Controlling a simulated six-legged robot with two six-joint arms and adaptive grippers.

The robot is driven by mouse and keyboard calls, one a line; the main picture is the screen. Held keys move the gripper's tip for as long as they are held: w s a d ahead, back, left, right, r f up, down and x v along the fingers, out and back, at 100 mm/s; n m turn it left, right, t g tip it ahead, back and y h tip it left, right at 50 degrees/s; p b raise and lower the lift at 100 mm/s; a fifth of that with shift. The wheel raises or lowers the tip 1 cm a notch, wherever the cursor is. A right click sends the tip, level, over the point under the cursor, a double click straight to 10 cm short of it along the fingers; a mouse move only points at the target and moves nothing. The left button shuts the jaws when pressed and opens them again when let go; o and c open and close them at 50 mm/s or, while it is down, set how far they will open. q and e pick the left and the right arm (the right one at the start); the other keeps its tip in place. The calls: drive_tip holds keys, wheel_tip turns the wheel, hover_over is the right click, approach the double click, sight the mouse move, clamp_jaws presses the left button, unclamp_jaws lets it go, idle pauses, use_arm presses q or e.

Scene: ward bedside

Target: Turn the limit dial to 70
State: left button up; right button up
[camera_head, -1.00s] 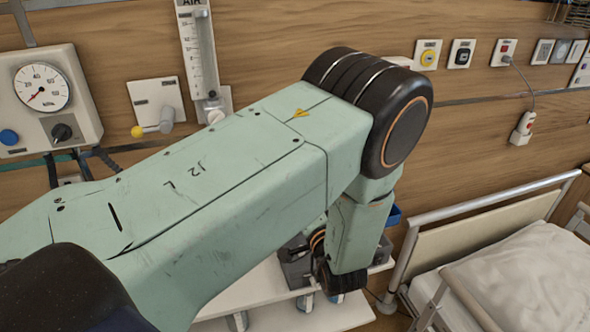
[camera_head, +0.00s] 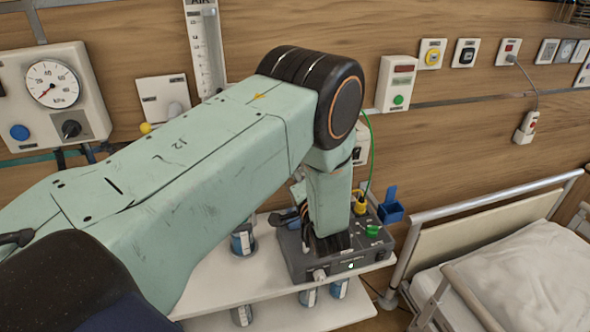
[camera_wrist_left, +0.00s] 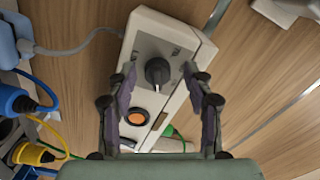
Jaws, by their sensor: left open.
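A black dial (camera_wrist_left: 157,72) sits on a grey panel of a pale box in the left wrist view, with a pale mark at its lower edge. Its printed scale is too small to read. An orange button (camera_wrist_left: 137,117) is below it. My left gripper (camera_wrist_left: 157,85) is open, its two fingers on either side of the dial's lower part in the picture; contact cannot be told. In the head view my left arm hides this gripper, and the dial is not clearly visible. My right gripper is in neither view.
A gauge panel (camera_head: 95,95) with a dark knob is on the wall at left. A wall box (camera_head: 397,85) with a green button is right of my arm. A grey device (camera_head: 350,262) with plugged cables stands on a white shelf (camera_head: 225,295). A bed (camera_head: 520,270) is at right.

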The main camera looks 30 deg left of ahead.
use_arm(q)
drive_tip(key=shift+w, duration=0.2)
drive_tip(key=shift+w+f, duration=0.2)
drive_tip(key=shift+c, duration=1.3)
drive_tip(key=shift+s+r, duration=0.15)
drive_tip(key=shift+s, duration=0.15)
drive_tip(key=c, duration=0.4)
drive_tip(key=shift+w, duration=0.15)
clamp_jaws()
